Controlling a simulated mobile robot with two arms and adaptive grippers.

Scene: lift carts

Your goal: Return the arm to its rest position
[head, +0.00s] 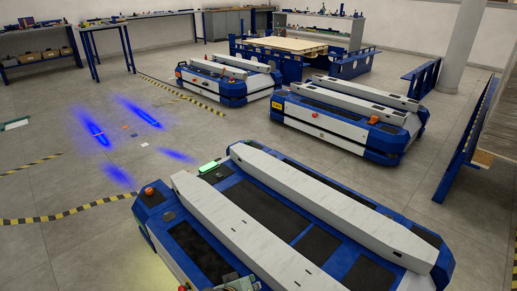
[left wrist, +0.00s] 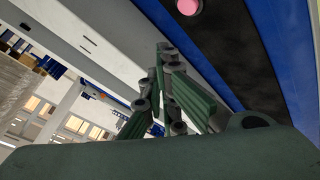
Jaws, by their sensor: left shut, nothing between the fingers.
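My left gripper (left wrist: 166,60) shows in the left wrist view, dark with green finger parts. Its fingers are together with nothing between them. Close beyond it are the white rail (left wrist: 95,45), dark pad and blue edge of a lift cart. A small part of what looks like my left arm shows at the bottom edge of the head view, by the front of the nearest blue and white lift cart (head: 262,178). My right gripper is in neither view.
Two more lift carts stand behind, one at the middle (head: 228,78) and one at the right (head: 345,122). A blue frame with a wooden top (head: 290,44) is at the back. Workbenches line the walls.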

